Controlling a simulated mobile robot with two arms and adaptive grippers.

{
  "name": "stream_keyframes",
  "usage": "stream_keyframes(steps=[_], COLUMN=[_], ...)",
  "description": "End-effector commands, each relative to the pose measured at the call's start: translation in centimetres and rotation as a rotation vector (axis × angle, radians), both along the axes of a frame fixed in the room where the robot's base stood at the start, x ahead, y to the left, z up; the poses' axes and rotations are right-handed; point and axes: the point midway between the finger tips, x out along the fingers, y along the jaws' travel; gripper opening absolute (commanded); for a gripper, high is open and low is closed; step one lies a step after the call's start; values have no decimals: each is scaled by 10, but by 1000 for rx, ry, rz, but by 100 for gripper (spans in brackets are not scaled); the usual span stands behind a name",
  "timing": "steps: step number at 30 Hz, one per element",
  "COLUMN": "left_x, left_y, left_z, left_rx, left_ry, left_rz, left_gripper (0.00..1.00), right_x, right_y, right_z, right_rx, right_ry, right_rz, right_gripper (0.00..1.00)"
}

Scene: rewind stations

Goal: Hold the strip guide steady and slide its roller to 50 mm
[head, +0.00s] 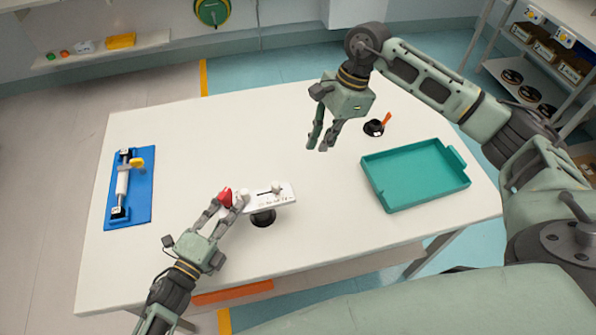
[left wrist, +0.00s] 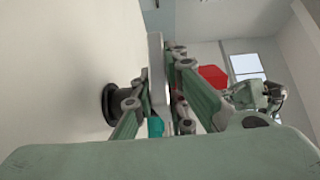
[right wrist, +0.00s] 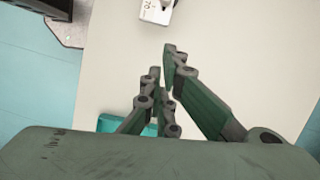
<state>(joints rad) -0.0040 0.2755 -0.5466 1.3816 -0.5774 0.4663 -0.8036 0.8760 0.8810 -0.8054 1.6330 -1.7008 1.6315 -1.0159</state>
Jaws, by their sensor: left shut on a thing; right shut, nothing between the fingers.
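The strip guide (head: 286,196) is a white bar with a dark slot and printed marks, on a round black base (head: 263,218) near the table's front. A pale knob, seemingly the roller (head: 276,187), stands on it right of the middle; the marks are too small to read. A red knob (head: 225,197) is at its left end. My left gripper (head: 229,204) is shut on the guide's left end; the left wrist view shows the bar (left wrist: 157,70) edge-on between the fingers. My right gripper (head: 318,147) is shut and empty, above the table, behind and right of the guide.
A teal tray (head: 398,202) lies at the table's right. A small black stand with an orange piece (head: 374,127) is behind it. A blue fixture with a white cylinder (head: 130,190) is at the left. The white table (head: 190,150) is clear between the fixture and the guide.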

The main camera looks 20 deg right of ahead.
Motion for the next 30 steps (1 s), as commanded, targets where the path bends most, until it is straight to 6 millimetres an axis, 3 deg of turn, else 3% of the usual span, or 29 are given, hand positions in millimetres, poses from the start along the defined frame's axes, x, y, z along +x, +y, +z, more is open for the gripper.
stream_keyframes(steps=[4, 11, 25, 30], left_x=[0, 1, 1, 0], left_y=[1, 1, 1, 1], left_z=[-1, -2, -1, -1], left_rx=[4, 4, 4, 4], left_ry=[1, 2, 1, 2], left_rz=[3, 3, 3, 3], left_gripper=[0, 0, 0, 0], right_x=[13, 16, 8, 4], right_y=[-4, -3, 31, 56], right_z=[-1, -9, -94, -94], right_rx=[43, 69, 70, 69], right_ry=[-7, -13, -11, -17], right_rz=[114, 182, 181, 184], right_gripper=[0, 0, 0, 0])
